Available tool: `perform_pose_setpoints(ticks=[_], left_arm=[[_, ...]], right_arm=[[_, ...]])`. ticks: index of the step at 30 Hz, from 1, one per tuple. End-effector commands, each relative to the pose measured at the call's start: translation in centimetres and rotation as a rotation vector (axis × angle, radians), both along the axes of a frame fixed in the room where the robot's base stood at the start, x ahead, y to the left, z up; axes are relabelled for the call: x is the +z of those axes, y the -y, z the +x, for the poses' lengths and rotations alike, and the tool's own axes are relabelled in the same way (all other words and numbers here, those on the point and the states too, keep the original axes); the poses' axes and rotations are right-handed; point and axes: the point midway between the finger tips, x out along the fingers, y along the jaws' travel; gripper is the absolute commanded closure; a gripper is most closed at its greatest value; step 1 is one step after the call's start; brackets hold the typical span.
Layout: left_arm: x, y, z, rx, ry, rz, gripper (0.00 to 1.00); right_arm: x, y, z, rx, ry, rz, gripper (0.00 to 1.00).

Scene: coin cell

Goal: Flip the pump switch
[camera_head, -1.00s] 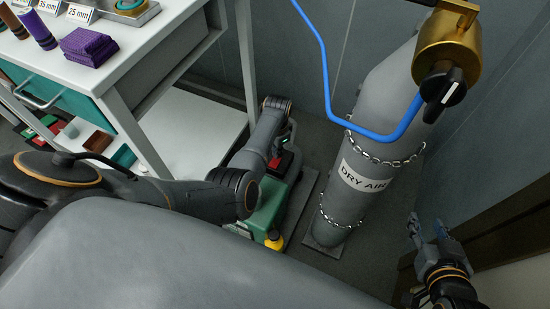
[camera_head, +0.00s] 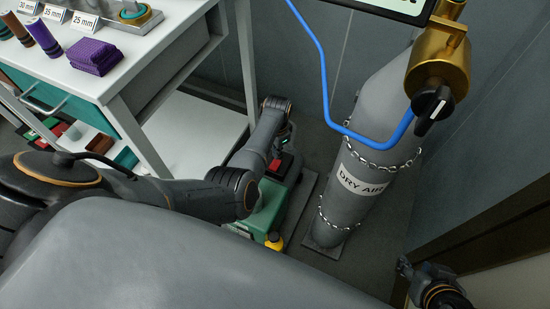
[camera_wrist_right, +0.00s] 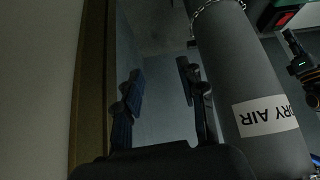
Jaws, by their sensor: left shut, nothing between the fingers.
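The pump (camera_head: 268,208) is a green and dark box on the floor beside the grey cylinder. A red switch (camera_head: 284,166) shows on its far part. The red switch (camera_wrist_right: 286,19) and green pump body also show at the top right of the right wrist view. My left gripper (camera_head: 288,143) is shut and empty, pointing down close above the switch; I cannot tell whether it touches. It shows at the right edge of the right wrist view (camera_wrist_right: 290,38). My right gripper (camera_wrist_right: 159,76) is open and empty, far from the pump, and partly shows at the lower right (camera_head: 408,268).
A chained grey DRY AIR cylinder (camera_head: 352,205) with a brass valve and blue hose stands right of the pump. A white workbench (camera_head: 135,65) with a lower shelf stands left. A brown-edged panel rises at the right, close to my right gripper.

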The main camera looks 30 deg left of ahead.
Motion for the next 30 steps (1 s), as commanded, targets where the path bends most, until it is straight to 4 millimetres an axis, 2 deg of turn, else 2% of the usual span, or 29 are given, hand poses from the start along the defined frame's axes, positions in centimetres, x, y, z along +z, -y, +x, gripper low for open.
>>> perform_pose_setpoints(ticks=[23, 30], left_arm=[[1.5, 0.0, 0.0, 0.000, 0.000, 0.001, 1.00], [3.1, 0.0, 0.0, 0.000, 0.000, 0.001, 1.00]], right_arm=[[-1.1, 1.8, -6.1, -0.023, -0.286, -0.059, 0.60], [-2.8, 1.6, -5.1, -0.021, -0.296, -0.059, 0.60]])
